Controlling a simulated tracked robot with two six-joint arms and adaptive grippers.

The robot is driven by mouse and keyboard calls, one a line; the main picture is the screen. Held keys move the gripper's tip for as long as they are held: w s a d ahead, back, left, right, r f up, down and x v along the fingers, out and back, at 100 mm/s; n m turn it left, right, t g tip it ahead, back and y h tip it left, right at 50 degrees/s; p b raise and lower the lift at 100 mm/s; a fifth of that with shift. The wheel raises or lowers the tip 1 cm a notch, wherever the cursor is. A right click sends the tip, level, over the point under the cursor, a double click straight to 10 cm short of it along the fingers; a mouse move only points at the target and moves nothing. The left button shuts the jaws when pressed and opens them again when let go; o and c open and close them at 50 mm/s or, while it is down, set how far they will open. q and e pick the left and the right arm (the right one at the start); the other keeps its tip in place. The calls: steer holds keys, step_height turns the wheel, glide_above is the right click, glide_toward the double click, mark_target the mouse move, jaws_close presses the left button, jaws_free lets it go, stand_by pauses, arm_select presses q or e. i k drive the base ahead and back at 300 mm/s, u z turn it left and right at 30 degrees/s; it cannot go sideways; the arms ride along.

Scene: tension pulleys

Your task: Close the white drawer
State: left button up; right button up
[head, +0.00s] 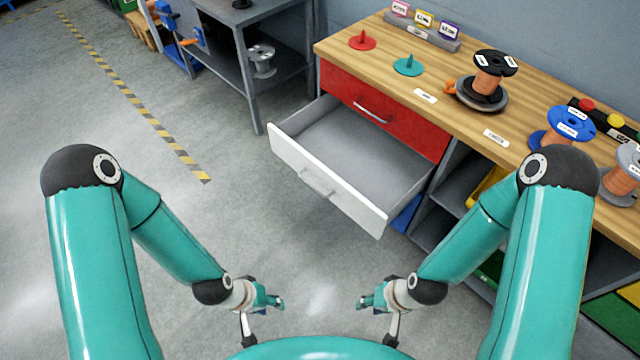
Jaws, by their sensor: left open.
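The white drawer (345,198) is pulled far out of the wooden-topped bench, below a red drawer. Its grey inside looks empty, and a handle (318,184) is on its white front. My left gripper (278,302) is low in front of the drawer, apart from it, and open. My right gripper (364,302) is also low in front, to the right of the left one, and touches nothing. Its fingers are small and seen from the side, so I cannot tell whether they are open.
The red drawer (385,108) above is shut. Spools, including a blue one (570,123), and red and teal pegs (408,66) stand on the bench top (440,105). A grey shelf unit (250,90) stands behind left. The floor (215,215) left of the drawer is clear.

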mark_target(369, 173)
steer(key=u, duration=0.05)
steer(key=i, duration=0.9)
steer(key=z, duration=0.05)
steer(key=k, duration=1.2)
steer(key=z, duration=0.6)
steer(key=i, duration=1.3)
steer(key=z, duration=0.15)
